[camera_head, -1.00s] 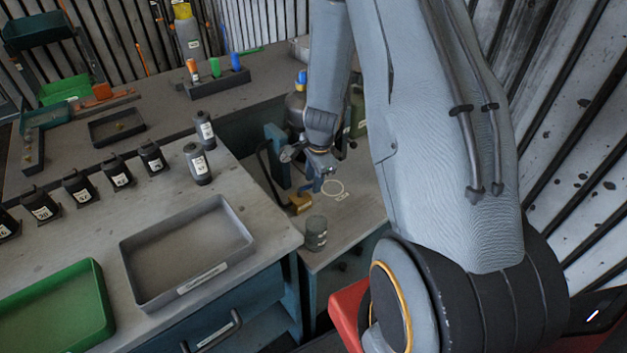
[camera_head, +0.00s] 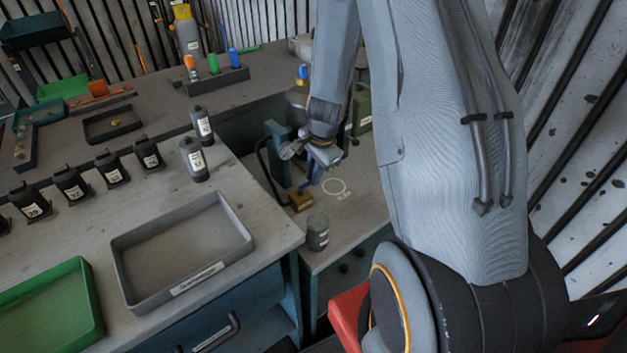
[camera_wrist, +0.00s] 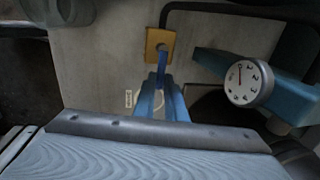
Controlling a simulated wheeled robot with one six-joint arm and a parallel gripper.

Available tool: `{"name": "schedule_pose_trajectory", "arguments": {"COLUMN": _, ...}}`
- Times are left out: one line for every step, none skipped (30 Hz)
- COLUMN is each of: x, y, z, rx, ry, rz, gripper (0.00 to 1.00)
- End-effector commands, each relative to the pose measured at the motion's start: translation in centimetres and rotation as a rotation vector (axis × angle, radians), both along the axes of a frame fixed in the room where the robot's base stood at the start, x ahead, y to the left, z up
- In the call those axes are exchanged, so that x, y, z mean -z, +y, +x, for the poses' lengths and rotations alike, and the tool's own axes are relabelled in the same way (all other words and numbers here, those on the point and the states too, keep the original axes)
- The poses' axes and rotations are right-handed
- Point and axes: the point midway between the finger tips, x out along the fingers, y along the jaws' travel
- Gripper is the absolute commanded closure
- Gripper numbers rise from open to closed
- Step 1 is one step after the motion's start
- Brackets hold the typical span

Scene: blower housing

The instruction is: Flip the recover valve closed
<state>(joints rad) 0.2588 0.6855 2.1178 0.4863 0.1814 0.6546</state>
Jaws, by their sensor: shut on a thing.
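The valve shows as a small yellow block (camera_head: 301,201) on the low bench, below my gripper. In the wrist view the yellow block (camera_wrist: 153,50) lies near the top centre, with a narrow blue lever (camera_wrist: 162,52) rising from it. My gripper (camera_wrist: 161,80) has blue fingers close together, shut on the lever beside the block. In the head view my gripper (camera_head: 310,182) is small and partly hidden by my wrist. The exact contact at the fingertips is hard to make out.
A white dial gauge (camera_wrist: 247,82) on a blue support stands right of the fingers in the wrist view. A drawn ring (camera_head: 334,187) marks the bench right of the block. A grey tray (camera_head: 182,250) is on the left workbench.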

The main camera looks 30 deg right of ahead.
Motion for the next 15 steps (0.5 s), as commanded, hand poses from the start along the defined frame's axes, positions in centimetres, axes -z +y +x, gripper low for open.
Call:
{"name": "schedule_pose_trajectory", "arguments": {"x": 0.12, "y": -0.03, "z": 0.12, "rx": -0.011, "ry": -0.001, "rz": -0.001, "gripper": 1.0}}
{"name": "schedule_pose_trajectory", "arguments": {"x": 0.09, "y": -0.02, "z": 0.13, "rx": -0.016, "ry": -0.001, "rz": -0.001, "gripper": 1.0}}
{"name": "schedule_pose_trajectory", "arguments": {"x": 0.04, "y": -0.01, "z": 0.12, "rx": -0.02, "ry": -0.001, "rz": -0.001, "gripper": 1.0}}
{"name": "schedule_pose_trajectory", "arguments": {"x": 0.02, "y": 0.0, "z": 0.12, "rx": -0.022, "ry": -0.001, "rz": 0.0, "gripper": 1.0}}
{"name": "schedule_pose_trajectory", "arguments": {"x": -0.01, "y": 0.0, "z": 0.11, "rx": -0.023, "ry": 0.0, "rz": -0.001, "gripper": 1.0}}
{"name": "schedule_pose_trajectory", "arguments": {"x": -0.03, "y": 0.01, "z": 0.11, "rx": -0.023, "ry": 0.0, "rz": -0.001, "gripper": 1.0}}
{"name": "schedule_pose_trajectory", "arguments": {"x": -0.04, "y": 0.01, "z": 0.1, "rx": -0.023, "ry": 0.0, "rz": -0.001, "gripper": 1.0}}
{"name": "schedule_pose_trajectory", "arguments": {"x": -0.04, "y": 0.01, "z": 0.1, "rx": -0.023, "ry": 0.0, "rz": -0.001, "gripper": 1.0}}
{"name": "schedule_pose_trajectory", "arguments": {"x": -0.04, "y": 0.01, "z": 0.1, "rx": -0.023, "ry": 0.0, "rz": -0.001, "gripper": 1.0}}
{"name": "schedule_pose_trajectory", "arguments": {"x": -0.04, "y": 0.0, "z": 0.11, "rx": -0.023, "ry": 0.0, "rz": -0.001, "gripper": 1.0}}
{"name": "schedule_pose_trajectory", "arguments": {"x": -0.04, "y": 0.01, "z": 0.1, "rx": -0.023, "ry": 0.0, "rz": -0.001, "gripper": 1.0}}
{"name": "schedule_pose_trajectory", "arguments": {"x": -0.04, "y": 0.01, "z": 0.11, "rx": -0.023, "ry": 0.0, "rz": -0.001, "gripper": 0.86}}
{"name": "schedule_pose_trajectory", "arguments": {"x": -0.04, "y": 0.0, "z": 0.12, "rx": -0.023, "ry": -0.001, "rz": 0.0, "gripper": 0.81}}
{"name": "schedule_pose_trajectory", "arguments": {"x": -0.04, "y": 0.0, "z": 0.12, "rx": -0.023, "ry": -0.001, "rz": 0.0, "gripper": 0.76}}
{"name": "schedule_pose_trajectory", "arguments": {"x": -0.04, "y": 0.0, "z": 0.12, "rx": -0.023, "ry": -0.001, "rz": 0.0, "gripper": 0.71}}
